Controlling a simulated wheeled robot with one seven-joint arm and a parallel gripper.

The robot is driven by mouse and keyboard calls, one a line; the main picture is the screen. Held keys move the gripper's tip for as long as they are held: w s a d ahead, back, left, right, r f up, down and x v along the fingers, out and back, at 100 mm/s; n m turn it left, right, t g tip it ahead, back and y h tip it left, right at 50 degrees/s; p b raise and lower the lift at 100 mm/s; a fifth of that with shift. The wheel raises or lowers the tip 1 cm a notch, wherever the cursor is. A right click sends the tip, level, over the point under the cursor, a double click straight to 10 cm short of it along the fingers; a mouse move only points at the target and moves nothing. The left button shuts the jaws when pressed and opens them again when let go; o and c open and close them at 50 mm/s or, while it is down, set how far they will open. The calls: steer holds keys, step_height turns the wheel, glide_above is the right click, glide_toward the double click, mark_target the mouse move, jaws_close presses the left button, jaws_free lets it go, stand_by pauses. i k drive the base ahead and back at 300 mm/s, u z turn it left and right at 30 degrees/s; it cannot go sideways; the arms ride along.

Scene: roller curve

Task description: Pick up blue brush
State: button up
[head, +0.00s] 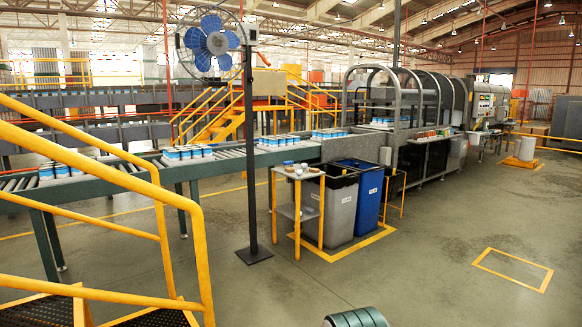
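I cannot make out a blue brush for certain in the head view. A small stand (300,178) with yellow legs holds a few small items, one of them pale or bluish (288,164), too small to identify. My gripper is not in view. A rounded, striped dark-green and white part at the bottom edge, right of centre, may be part of my own arm.
A roller conveyor (112,186) carries blue-and-white packs. A blue fan (208,43) stands on a pole before it. Grey (338,205) and blue (369,200) bins stand beside the stand. Yellow railings (200,250) block the left. Open floor lies front right.

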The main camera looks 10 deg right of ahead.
mark_target(289, 164)
steer(key=z, duration=0.55)
steer(key=k, duration=0.65)
steer(key=z, duration=0.2)
steer(key=i, duration=1.5)
steer(key=u, duration=0.7)
steer(key=i, duration=1.7)
steer(key=u, duration=0.3)
steer(key=i, duration=1.55)
steer(key=z, duration=0.3)
steer(key=i, duration=1.7)
steer(key=z, duration=0.7)
steer(key=i, duration=1.35)
steer(key=z, duration=0.3)
